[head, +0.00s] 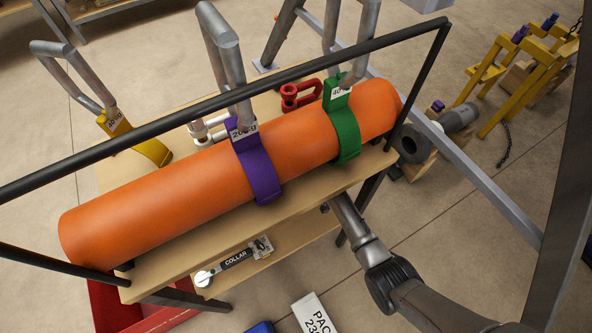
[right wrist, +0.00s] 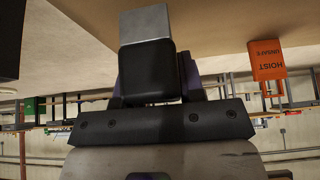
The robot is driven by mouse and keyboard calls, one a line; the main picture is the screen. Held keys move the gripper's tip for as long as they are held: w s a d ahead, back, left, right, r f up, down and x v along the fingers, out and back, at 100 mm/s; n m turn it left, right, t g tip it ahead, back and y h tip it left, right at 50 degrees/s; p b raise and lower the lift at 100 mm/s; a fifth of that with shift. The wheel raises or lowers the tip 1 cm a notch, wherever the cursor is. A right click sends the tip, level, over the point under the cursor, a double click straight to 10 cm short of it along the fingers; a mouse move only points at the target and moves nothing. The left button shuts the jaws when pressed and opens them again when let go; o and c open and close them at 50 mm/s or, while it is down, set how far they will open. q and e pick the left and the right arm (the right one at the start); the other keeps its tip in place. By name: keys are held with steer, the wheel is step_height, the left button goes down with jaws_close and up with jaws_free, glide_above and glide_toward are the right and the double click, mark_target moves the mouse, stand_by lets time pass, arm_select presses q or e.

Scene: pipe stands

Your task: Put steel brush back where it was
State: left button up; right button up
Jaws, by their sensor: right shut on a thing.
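My right arm comes in from the lower right of the head view. Its gripper (head: 328,208) reaches under the front edge of the wooden bench (head: 300,192), where its tip is largely hidden. In the right wrist view the dark gripper (right wrist: 148,55) with its grey tip is shut, with purplish parts showing on both sides. The thing it holds is mostly hidden; I take it to be the steel brush, but its bristles and handle cannot be made out. My left gripper is not in view.
A large orange pipe (head: 170,190) lies on the bench with purple (head: 255,165) and green (head: 343,125) straps. A tool marked COLLAR (head: 235,260) lies on the lower shelf. A black bar (head: 190,110) crosses above. An orange HOIST UNSAFE tag (right wrist: 267,62) shows in the right wrist view.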

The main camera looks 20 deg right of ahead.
steer(key=w+b, duration=0.1)
steer(key=w, duration=0.1)
steer(key=w+b, duration=0.1)
steer(key=w, duration=0.1)
steer(key=w+a+b, duration=0.1)
steer(key=w, duration=0.1)
steer(key=shift+w+f+b, duration=0.15)
steer(key=shift+f+b, duration=0.05)
steer(key=shift+b, duration=0.15)
steer(key=shift+w+r, duration=0.15)
steer(key=shift+w, duration=0.35)
steer(key=shift+w+a+b, duration=0.1)
steer(key=shift+w+b, duration=0.3)
steer(key=shift+b, duration=0.4)
steer(key=b+x, duration=0.2)
steer(key=shift+f+b, duration=0.35)
steer(key=shift+f, duration=0.35)
steer(key=shift+s, duration=0.25)
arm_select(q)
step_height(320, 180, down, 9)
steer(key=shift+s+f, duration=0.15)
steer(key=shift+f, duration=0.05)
arm_select(e)
steer(key=shift+w, duration=0.1)
